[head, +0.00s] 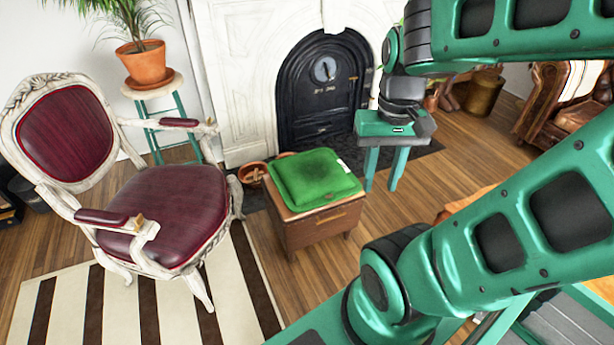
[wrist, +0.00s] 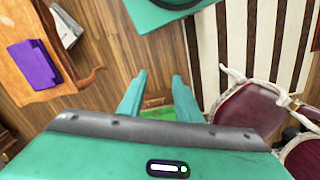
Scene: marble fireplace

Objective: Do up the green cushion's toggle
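The green cushion (head: 314,178) lies flat on a wooden chest-like stool in the head view. A small pale patch shows near its right edge; I cannot tell whether that is the toggle. My gripper (head: 381,187) points down to the right of the cushion, apart from it. Its two fingers are spread with nothing between them. In the wrist view my gripper (wrist: 159,76) also shows open, and a strip of the green cushion (wrist: 158,113) is visible between the finger bases, partly hidden by the gripper body.
The wooden stool (head: 320,227) stands before the black fireplace door (head: 322,90). A maroon armchair (head: 165,210) stands left on a striped rug (head: 180,307). Terracotta pots (head: 252,172) sit behind the stool. A wooden table (wrist: 62,88) bears a purple thing (wrist: 34,64).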

